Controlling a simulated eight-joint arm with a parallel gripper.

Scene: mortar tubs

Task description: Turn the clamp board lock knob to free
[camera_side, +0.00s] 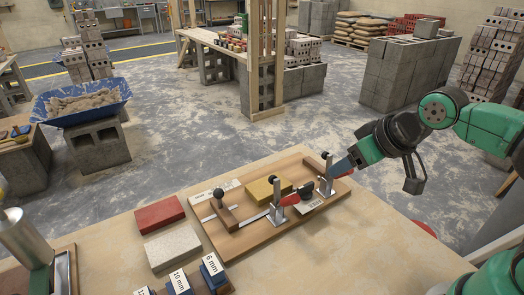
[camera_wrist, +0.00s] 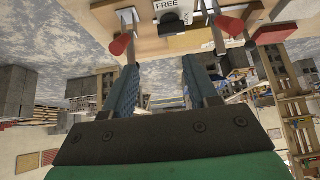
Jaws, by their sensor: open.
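The wooden clamp board (camera_side: 222,236) lies on the bench in the side view. Its black lock knob (camera_side: 306,187) sits between two upright metal clamps with red handles, beside a small white label. In the wrist view the dark knob (camera_wrist: 171,25) is at the top edge, under a label reading FREE (camera_wrist: 168,6). I cannot tell where the knob points. My gripper (camera_side: 345,166) is above the board's far right end, right of the knob. In the wrist view my gripper (camera_wrist: 160,62) is open and empty, its blue fingers apart and not touching the knob.
A yellow block (camera_side: 263,189) lies on the board. The red clamp handle (camera_side: 290,199) and another red handle (camera_side: 341,174) flank the knob. Left of the board are a red brick (camera_side: 159,214), a pale block (camera_side: 172,246) and blue labelled blocks (camera_side: 213,267). The bench's front right is clear.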

